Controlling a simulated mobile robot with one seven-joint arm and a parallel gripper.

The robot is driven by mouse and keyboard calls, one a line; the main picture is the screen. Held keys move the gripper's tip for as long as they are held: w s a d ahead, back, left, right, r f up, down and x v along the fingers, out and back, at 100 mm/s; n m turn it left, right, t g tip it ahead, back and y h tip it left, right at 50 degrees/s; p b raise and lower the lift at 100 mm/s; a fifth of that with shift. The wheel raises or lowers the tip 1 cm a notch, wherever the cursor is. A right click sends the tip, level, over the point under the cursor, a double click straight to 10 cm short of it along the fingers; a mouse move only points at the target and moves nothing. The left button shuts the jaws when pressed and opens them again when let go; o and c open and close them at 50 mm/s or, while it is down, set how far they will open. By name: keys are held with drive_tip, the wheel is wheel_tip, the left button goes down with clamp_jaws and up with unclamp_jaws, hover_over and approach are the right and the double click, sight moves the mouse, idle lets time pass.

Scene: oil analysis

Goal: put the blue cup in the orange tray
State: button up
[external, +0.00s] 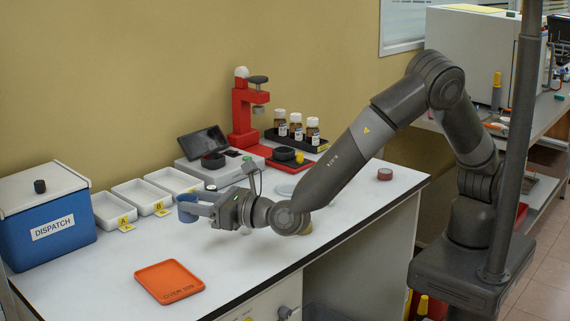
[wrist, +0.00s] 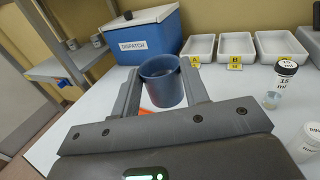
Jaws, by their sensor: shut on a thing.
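The blue cup (wrist: 162,84) is upright between the two fingers of my gripper (wrist: 160,95) in the wrist view. In the external view the cup (external: 187,208) shows at the tip of my gripper (external: 196,208), in front of the white trays. My gripper is shut on the cup. The orange tray (external: 169,281) lies flat near the front of the white table and looks empty. A sliver of orange (wrist: 146,111) shows below the cup in the wrist view; the rest of the tray is hidden by my gripper and the cup.
A blue DISPATCH box (external: 47,217) stands at the left. White trays (external: 140,197) labelled A and B are beside it. A clear vial (wrist: 280,85) is right of my gripper. A red stand (external: 242,110) and brown bottles (external: 296,126) are at the back. Table around the orange tray is clear.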

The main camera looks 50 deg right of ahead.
drive_tip(key=s+a+f, duration=0.2)
drive_tip(key=a, duration=0.1)
drive_tip(key=s+a+f, duration=0.1)
drive_tip(key=a+f, duration=0.1)
drive_tip(key=a, duration=0.1)
drive_tip(key=s+a+f, duration=0.2)
drive_tip(key=a, duration=0.1)
drive_tip(key=shift+s+a+f, duration=0.15)
drive_tip(key=shift+s+f, duration=0.15)
drive_tip(key=shift+a+f, duration=0.1)
drive_tip(key=shift+f, duration=1.95)
drive_tip(key=shift+f, duration=0.15)
drive_tip(key=o, duration=1)
drive_tip(key=shift+c, duration=0.2)
drive_tip(key=shift+r, duration=0.2)
drive_tip(key=v, duration=1.2)
